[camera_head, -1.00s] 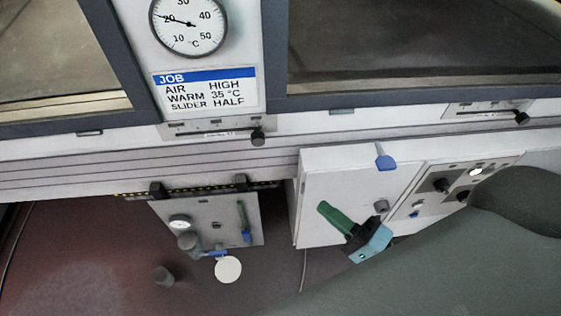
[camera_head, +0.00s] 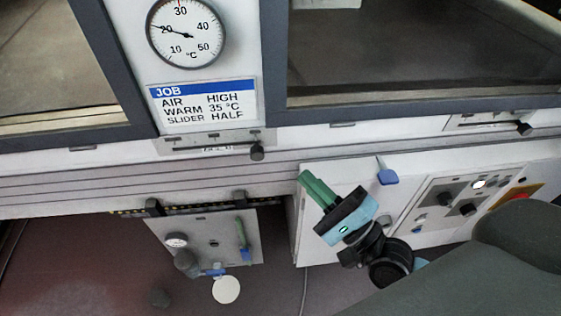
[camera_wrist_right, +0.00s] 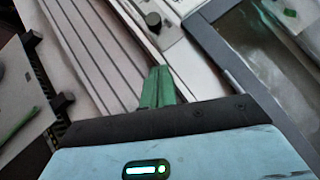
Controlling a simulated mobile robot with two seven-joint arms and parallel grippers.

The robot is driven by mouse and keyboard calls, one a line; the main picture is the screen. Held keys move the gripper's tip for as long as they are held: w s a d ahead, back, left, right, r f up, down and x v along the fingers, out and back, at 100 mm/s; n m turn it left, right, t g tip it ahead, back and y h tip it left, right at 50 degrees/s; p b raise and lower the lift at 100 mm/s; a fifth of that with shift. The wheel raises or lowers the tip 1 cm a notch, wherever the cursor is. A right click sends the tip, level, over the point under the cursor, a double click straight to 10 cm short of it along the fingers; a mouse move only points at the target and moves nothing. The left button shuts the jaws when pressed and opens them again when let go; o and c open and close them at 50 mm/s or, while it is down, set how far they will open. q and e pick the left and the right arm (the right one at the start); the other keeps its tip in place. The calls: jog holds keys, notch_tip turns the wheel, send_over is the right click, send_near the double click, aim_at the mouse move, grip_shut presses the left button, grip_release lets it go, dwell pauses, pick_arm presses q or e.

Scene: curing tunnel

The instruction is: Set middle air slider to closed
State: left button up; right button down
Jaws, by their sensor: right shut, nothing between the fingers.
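The middle air slider is a black knob (camera_head: 257,152) at the right end of its slotted scale plate (camera_head: 205,143), below the job card. The knob also shows in the right wrist view (camera_wrist_right: 153,20), above the fingers. My right gripper (camera_head: 305,175) has green fingers, shut and empty. In the head view its tips are below and to the right of the knob, apart from it, in front of the white cabinet. In the right wrist view the shut fingers (camera_wrist_right: 157,82) point toward the ribbed rail. My left gripper is not in view.
A job card (camera_head: 203,104) reads air high, warm 35 °C, slider half. The gauge (camera_head: 186,32) reads about 20. Another slider knob (camera_head: 523,129) is at the right. A grey panel (camera_head: 210,238) hangs below the rail. A white cabinet (camera_head: 312,246) with a blue lever (camera_head: 387,176) stands lower right.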

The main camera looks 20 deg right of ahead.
jog(key=w+a+r+p, duration=0.1)
jog(key=w+a+r, duration=0.2)
jog(key=w+a, duration=0.1)
jog(key=shift+a+p, duration=0.35)
jog(key=shift+p, duration=0.05)
jog(key=w+a+p, duration=0.1)
jog(key=w+a, duration=0.2)
jog(key=a, duration=1.1)
jog(key=shift+w, duration=0.4)
jog(key=shift+a+r, duration=0.1)
